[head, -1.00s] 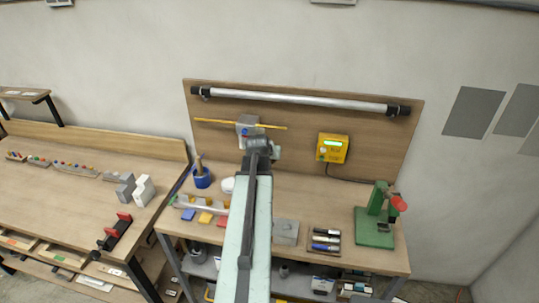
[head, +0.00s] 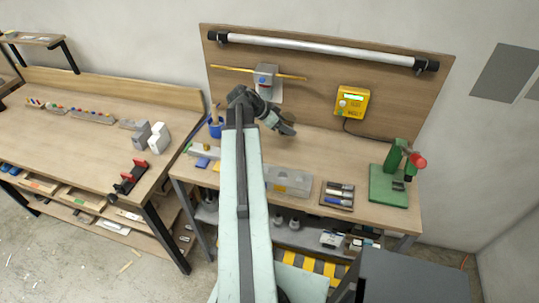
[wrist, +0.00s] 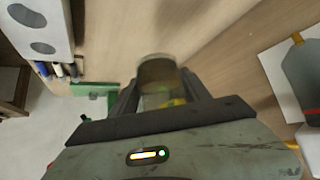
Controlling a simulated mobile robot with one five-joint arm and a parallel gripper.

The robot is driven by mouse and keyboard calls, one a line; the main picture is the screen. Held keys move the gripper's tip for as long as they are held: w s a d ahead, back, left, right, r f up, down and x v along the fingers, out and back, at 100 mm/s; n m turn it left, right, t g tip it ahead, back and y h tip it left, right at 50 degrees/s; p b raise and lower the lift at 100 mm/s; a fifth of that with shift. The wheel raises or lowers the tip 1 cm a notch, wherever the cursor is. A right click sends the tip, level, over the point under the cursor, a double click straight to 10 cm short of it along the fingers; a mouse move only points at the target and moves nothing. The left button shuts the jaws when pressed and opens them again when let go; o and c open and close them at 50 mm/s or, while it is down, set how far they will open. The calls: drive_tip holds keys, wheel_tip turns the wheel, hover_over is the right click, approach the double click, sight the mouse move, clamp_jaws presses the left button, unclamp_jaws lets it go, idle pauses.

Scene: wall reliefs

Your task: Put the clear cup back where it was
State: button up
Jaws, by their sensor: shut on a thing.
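The clear cup (wrist: 158,72) is between the fingers of my gripper (wrist: 160,95) in the wrist view, with its round rim toward the far side. My gripper is shut on it. In the head view my gripper (head: 287,128) is above the back part of the workbench (head: 330,150), in front of the backboard and pointing right. The cup cannot be made out in the head view.
A grey block with holes (head: 288,180) stands near the bench front. Right of it are a marker tray (head: 337,195) and a green press (head: 389,185). A yellow box (head: 351,102) and a grey box (head: 265,76) are on the backboard. The bench middle is clear.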

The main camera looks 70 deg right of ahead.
drive_tip(key=w+a+f+n+b, duration=0.1)
drive_tip(key=w+a+f, duration=0.1)
drive_tip(key=w, duration=0.4)
drive_tip(key=shift+t+h, duration=0.3)
drive_tip(key=f+b, duration=0.6)
drive_tip(key=b, duration=0.1)
drive_tip(key=f+b, duration=0.3)
drive_tip(key=f, duration=0.1)
drive_tip(key=shift+w+d, duration=0.15)
drive_tip(key=shift+d, duration=0.1)
drive_tip(key=shift+r, duration=0.2)
drive_tip(key=shift+f, duration=0.15)
drive_tip(key=o, duration=1.5)
